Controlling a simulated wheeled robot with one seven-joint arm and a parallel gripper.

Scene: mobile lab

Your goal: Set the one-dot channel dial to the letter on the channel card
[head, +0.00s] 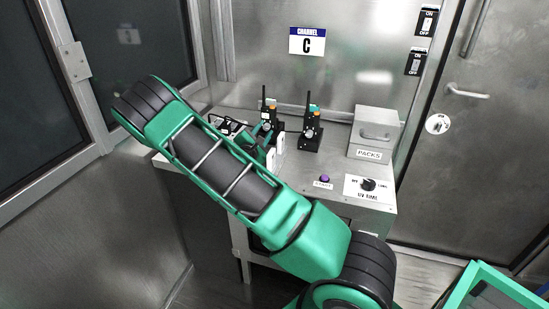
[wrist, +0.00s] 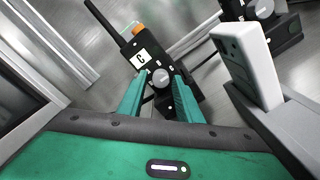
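Two black radios with antennas and orange knobs stand on the bench: a left radio (head: 269,106) and a right radio (head: 311,132). The other radio's dial (wrist: 264,9) shows at upper right. I cannot make out the dot marks.
A grey PACKS box (head: 374,132) stands at the bench's right. In front of it are a purple button (head: 325,178) and a UV timer panel (head: 368,187). A pale block (wrist: 250,65) is close to my gripper's right side in the wrist view. Two ON/OFF switches are on the wall.

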